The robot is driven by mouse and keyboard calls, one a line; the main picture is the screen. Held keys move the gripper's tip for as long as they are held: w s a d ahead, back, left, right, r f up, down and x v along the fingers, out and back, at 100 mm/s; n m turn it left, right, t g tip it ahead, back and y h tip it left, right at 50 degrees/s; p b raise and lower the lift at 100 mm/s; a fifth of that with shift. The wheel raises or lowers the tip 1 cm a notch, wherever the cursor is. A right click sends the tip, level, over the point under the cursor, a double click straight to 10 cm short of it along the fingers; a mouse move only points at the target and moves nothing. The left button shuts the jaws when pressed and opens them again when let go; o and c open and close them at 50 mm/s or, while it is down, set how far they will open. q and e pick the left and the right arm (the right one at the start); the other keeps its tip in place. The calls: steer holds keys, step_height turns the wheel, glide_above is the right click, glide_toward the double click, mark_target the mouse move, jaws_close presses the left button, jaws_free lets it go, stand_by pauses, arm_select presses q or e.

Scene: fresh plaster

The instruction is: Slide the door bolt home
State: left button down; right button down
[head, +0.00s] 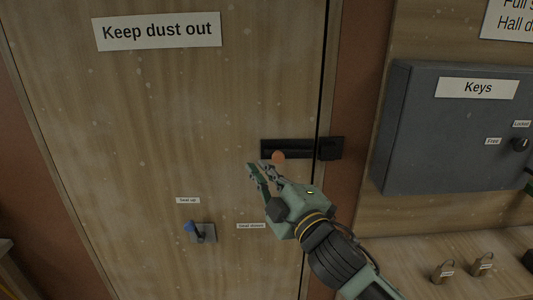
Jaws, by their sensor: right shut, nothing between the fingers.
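The door bolt (290,143) is a dark bar housing fixed across the wooden door (150,110) near its right edge. Its round orange knob (278,156) shows at the lower middle of the housing. A black keeper (331,148) sits on the frame just right of the door gap. I cannot tell whether the bar crosses the gap. My right gripper (259,168) is shut and empty, with its fingertips just below and left of the knob. I cannot tell whether it touches the knob. My left gripper is not in view.
A small lever with a blue tip (190,226) is on the door below left, between "Seal up" and "Seal down" labels. A grey key cabinet (450,130) with a dial (519,144) hangs at right. Padlocks (443,272) stand on the shelf (400,250) below it.

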mark_target(289, 154)
steer(key=p+x, duration=0.3)
steer(key=x, duration=0.5)
steer(key=d, duration=0.1)
steer(key=d+f, duration=0.2)
steer(key=shift+w+d+p, duration=0.2)
steer(key=shift+d+p, duration=0.15)
steer(key=shift+d, duration=0.05)
steer(key=shift+a, duration=0.1)
steer(key=d+p, duration=0.1)
steer(key=d, duration=0.4)
steer(key=shift+d+r, duration=0.1)
steer(key=shift+d, duration=0.3)
